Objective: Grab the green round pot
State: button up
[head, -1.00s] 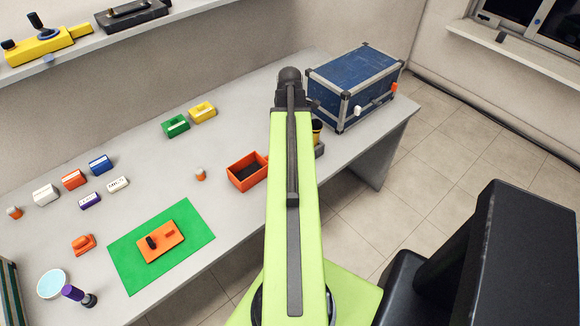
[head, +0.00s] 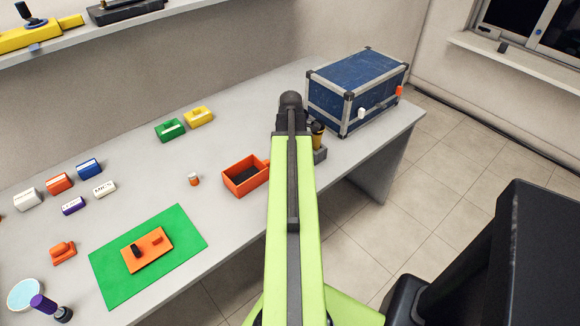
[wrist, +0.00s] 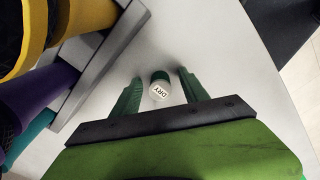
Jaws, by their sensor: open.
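Clear table shows between the pot and each finger. I cannot tell how deep the pot lies between the fingers. In the head view the pot and the gripper are hidden behind my arm.
A grey rack (wrist: 103,62) holding yellow, purple and teal cylinders is close left of my fingers. The table edge lies to the right. In the head view, an orange bin (head: 240,184) stands left of my arm and a blue case (head: 350,85) behind right.

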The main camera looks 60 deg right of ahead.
grip_shut()
jog(key=shift+r, duration=0.1)
jog(key=shift+r+p, duration=0.5)
jog(key=shift+p, duration=0.05)
notch_tip(320, 180, up, 4)
jog(key=p, duration=0.4)
jog(key=s+d+r+p, duration=0.2)
jog(key=s+r+p, duration=0.4)
jog(key=s, duration=0.5)
jog(key=shift+s, duration=0.3)
